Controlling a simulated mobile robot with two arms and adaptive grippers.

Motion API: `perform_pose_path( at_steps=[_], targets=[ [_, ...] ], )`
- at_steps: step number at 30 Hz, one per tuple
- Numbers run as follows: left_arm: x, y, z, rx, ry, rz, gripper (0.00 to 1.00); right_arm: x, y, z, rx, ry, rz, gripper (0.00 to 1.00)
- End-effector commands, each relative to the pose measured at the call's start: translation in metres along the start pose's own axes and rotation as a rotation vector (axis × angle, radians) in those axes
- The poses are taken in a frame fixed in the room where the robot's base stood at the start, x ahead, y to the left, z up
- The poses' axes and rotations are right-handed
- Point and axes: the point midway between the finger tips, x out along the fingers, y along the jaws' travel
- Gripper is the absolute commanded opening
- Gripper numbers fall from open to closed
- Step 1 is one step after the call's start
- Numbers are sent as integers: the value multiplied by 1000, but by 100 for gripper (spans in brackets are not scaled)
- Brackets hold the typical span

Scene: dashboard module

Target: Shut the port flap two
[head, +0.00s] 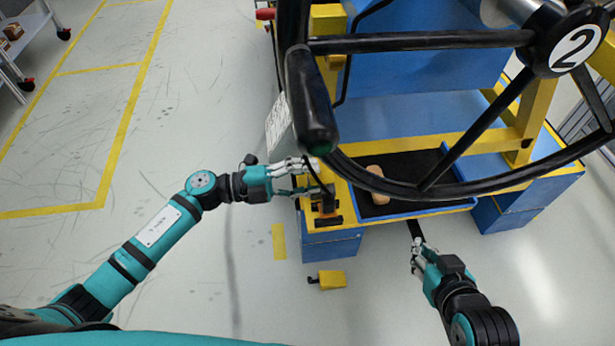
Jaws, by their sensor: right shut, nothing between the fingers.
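A yellow flap-like plate (331,280) with a small dark piece at its left end shows low in front of the blue and yellow module. I cannot tell for sure that it is port flap two. Above it, a black and orange fitting (326,212) sits on the module's yellow corner. My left gripper (317,177) is beside that corner, above the fitting, with its fingers apart; I cannot tell whether it touches anything. My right gripper (416,250) is shut and empty below the module's front edge, right of the plate.
A black steering wheel (480,188) marked "2" and a black lever (312,105) hang over the module. A tan object (376,190) lies on the black tray (420,172). A shelf cart (30,45) stands far left. The floor at left is clear.

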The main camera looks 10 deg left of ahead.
Motion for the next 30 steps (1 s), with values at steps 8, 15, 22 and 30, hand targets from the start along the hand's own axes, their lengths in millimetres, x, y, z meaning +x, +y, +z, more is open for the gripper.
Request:
perform_pose_path(
  at_steps=[8, 15, 22, 30],
  targets=[
    [-2, 3, 0, -4, -1, 5, 44, 0, 0, 1, 0, -1, -1, 0],
    [-31, 3, 0, -3, -3, 7, 44, 0, 0, 0, 0, -1, -1, 0],
    [-65, 2, 0, -4, -2, 5, 44, 0, 0, 0, 0, -1, -1, 0],
    [-80, 1, 0, -1, 0, 2, 44, 0, 0, 0, 0, -1, 0, 0]
  ],
)
